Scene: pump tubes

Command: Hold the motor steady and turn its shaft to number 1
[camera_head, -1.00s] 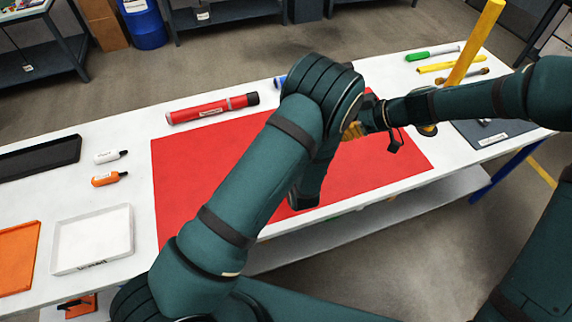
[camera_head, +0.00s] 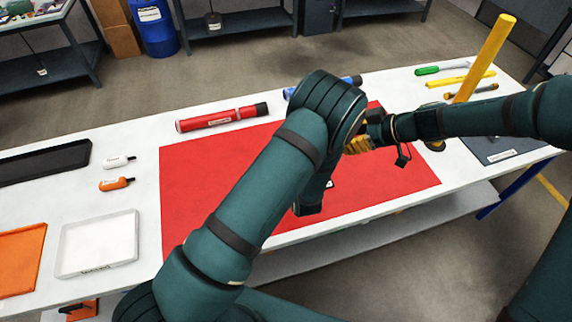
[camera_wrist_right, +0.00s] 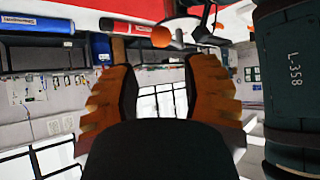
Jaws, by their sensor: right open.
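I cannot make out the motor, its shaft or any numbers clearly in the head view; my left arm covers the middle of the red mat (camera_head: 220,185). A small dark and white piece (camera_head: 330,184) shows beside that arm, too small to identify. My right gripper (camera_head: 356,146) reaches in from the right above the mat. In the right wrist view its two orange fingers (camera_wrist_right: 160,95) stand wide apart with nothing between them. Beyond them, an orange part (camera_wrist_right: 160,36) and a pale round part lie close together; I cannot tell what they belong to. My left gripper is hidden behind its arm.
A red tube (camera_head: 222,118) and a blue tube (camera_head: 350,80) lie behind the mat. A yellow post (camera_head: 485,58) stands at the right. Two small bottles, a white tray (camera_head: 97,268), an orange tray and a black tray are at the left.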

